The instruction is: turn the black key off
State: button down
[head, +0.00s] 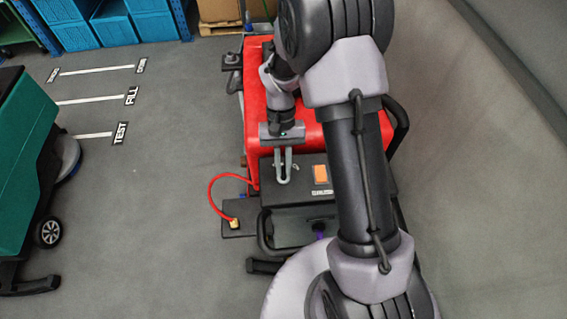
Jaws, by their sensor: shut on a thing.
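My gripper (283,179) points down over the dark rear panel (345,187) of the red scrubber machine (257,120). Its two grey fingers are close together at the left part of the panel. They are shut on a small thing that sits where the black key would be. The key itself is too small and dark to make out between the fingertips, so its turn angle cannot be told.
A red cable (212,190) loops out left to a yellow plug (234,223). A black handle bar (263,235) is at the machine's near end. A teal machine (25,150) stands far left. The floor between is clear, with marked lines.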

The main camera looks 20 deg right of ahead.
dwell(0.4)
jog(key=c, duration=1.5)
grip_release()
jog(key=shift+o, duration=0.2)
jog(key=p+v, duration=0.3)
jog(key=v, duration=1.4)
jog(key=shift+a+r, duration=0.15)
jog(key=shift+r, duration=0.1)
jog(key=s+a+f+t+b, duration=0.2)
jog(key=s+f+t+b, duration=0.3)
jog(key=s+b, duration=0.5)
jog(key=s+a+f+m+t+b, duration=0.1)
jog(key=s+a+f+t+b, duration=0.2)
jog(key=b, duration=1.2)
jog(key=s+f+t, duration=0.2)
jog(key=s+f, duration=0.3)
jog(key=s, duration=0.2)
jog(key=shift+s+m+y+b, duration=0.2)
jog(key=shift+m+y+b, duration=0.1)
jog(key=shift+y, duration=0.1)
